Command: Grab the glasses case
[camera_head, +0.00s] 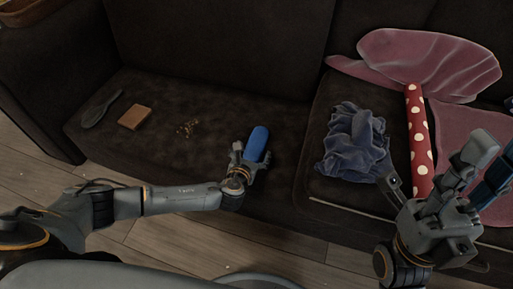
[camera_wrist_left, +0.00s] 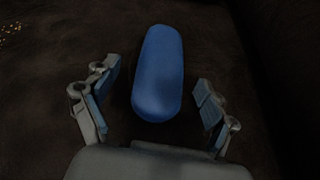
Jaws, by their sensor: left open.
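The glasses case is a blue, rounded, oblong case (camera_head: 257,142) lying on the dark sofa seat near its front middle. It also shows in the left wrist view (camera_wrist_left: 159,72), pointing away from the palm. My left gripper (camera_head: 250,164) is at the near end of the case. In the wrist view the left gripper (camera_wrist_left: 157,99) is open, with one finger on each side of the case and a gap on both sides. My right gripper (camera_head: 472,172) is at the right, over the sofa's right part, away from the case; its fingers look spread apart.
On the seat to the left lie a brown wallet-like item (camera_head: 134,118), a dark long object (camera_head: 101,109) and small gold pieces (camera_head: 187,128). To the right are a crumpled blue-grey cloth (camera_head: 354,145), a red polka-dot roll (camera_head: 418,140) and pink cushions (camera_head: 425,62).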

